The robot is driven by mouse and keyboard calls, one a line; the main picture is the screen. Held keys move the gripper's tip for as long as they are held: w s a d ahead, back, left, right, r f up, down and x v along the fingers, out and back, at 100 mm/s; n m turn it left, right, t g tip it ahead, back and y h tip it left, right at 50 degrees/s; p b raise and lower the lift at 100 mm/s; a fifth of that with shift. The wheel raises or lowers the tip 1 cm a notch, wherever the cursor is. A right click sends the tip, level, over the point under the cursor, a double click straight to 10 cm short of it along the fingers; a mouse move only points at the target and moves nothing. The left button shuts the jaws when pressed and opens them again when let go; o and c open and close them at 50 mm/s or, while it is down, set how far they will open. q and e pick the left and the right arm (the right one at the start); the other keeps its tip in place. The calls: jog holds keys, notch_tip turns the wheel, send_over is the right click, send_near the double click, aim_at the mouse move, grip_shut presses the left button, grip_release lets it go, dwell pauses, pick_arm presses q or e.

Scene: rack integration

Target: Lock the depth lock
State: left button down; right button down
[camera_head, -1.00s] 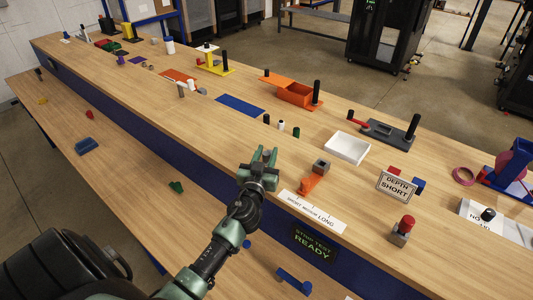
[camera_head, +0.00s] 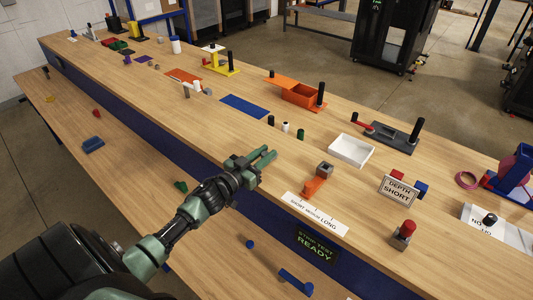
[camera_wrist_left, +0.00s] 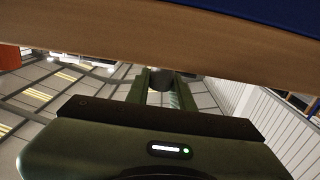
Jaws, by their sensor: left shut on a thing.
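My left gripper (camera_head: 262,160) is over the workbench, left of the orange piece, with its fingers pointing right. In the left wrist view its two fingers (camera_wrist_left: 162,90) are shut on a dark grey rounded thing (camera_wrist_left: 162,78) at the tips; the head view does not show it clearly. A white scale strip (camera_head: 315,214) marked SHORT to LONG lies near the bench's front edge. An orange piece (camera_head: 313,187) with a grey block (camera_head: 325,169) behind it stands beside it. A "DEPTH SHORT" sign (camera_head: 398,190) is to the right. My right gripper is not in view.
A grey block with a red knob (camera_head: 403,235) stands in front of the sign. A green "READY" display (camera_head: 315,246) is on the bench front. The wood left of the gripper is mostly clear.

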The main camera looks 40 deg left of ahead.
pick_arm(q)
jog(key=c, duration=1.2)
grip_release()
jog(key=shift+w, duration=0.1)
jog(key=s, duration=0.2)
jog(key=s+b, duration=0.1)
jog(key=s, duration=0.3)
jog(key=shift+s+a+f, duration=0.15)
jog(key=shift+s+a, duration=0.2)
jog(key=shift+s+b, duration=0.35)
jog(key=shift+s, duration=0.25)
jog(key=shift+a, duration=0.1)
